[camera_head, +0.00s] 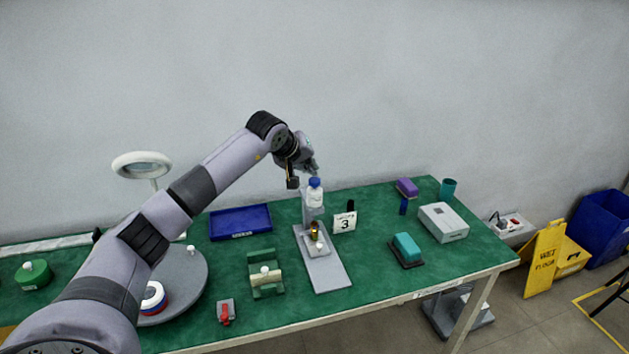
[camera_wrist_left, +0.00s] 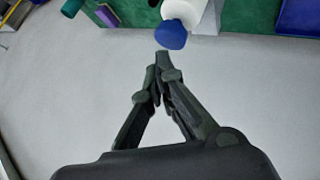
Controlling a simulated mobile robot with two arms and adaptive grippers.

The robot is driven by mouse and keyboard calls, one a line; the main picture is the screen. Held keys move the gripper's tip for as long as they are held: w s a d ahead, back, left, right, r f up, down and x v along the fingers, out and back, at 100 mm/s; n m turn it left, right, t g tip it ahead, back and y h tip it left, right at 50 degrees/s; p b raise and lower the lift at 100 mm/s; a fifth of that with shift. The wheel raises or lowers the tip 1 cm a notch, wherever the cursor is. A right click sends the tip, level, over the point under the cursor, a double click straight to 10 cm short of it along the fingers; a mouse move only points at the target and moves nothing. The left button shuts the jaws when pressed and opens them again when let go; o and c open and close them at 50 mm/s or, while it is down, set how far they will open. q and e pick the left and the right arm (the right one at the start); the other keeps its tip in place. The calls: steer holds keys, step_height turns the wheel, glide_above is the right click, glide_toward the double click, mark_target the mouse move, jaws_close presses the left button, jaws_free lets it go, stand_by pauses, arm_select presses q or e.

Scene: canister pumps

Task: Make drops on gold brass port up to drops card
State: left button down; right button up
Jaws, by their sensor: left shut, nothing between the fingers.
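A white canister (camera_head: 316,198) with a blue cap (camera_head: 315,182) stands upright on a grey stand (camera_head: 325,272) in the head view. A small gold brass port (camera_head: 314,230) is below it, over a pale block. Drops at the port are too small to make out. A white card (camera_head: 344,222) reading 3 stands right of the stand. My left gripper (camera_head: 314,170) is shut and empty, just above the blue cap. In the left wrist view its fingertips (camera_wrist_left: 162,63) are together beside the blue cap (camera_wrist_left: 171,35); contact is unclear. My right gripper is not in view.
The green table (camera_head: 372,275) also holds a blue tray (camera_head: 240,222), a green holder (camera_head: 265,280), a red-handled item (camera_head: 226,312), a teal block (camera_head: 407,247) and a grey box (camera_head: 443,222). A round grey turntable (camera_head: 190,290) and a ring lamp (camera_head: 142,165) are at left.

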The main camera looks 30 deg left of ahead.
mark_target(311, 179)
arm_select(q)
steer(key=shift+f+b, duration=0.5)
steer(key=shift+f, duration=0.4)
stand_by(0.7)
stand_by(0.3)
steer(key=shift+r+p, duration=0.7)
steer(key=shift+r, duration=0.35)
steer(key=shift+r+p, duration=1.8)
steer(key=shift+r, duration=0.75)
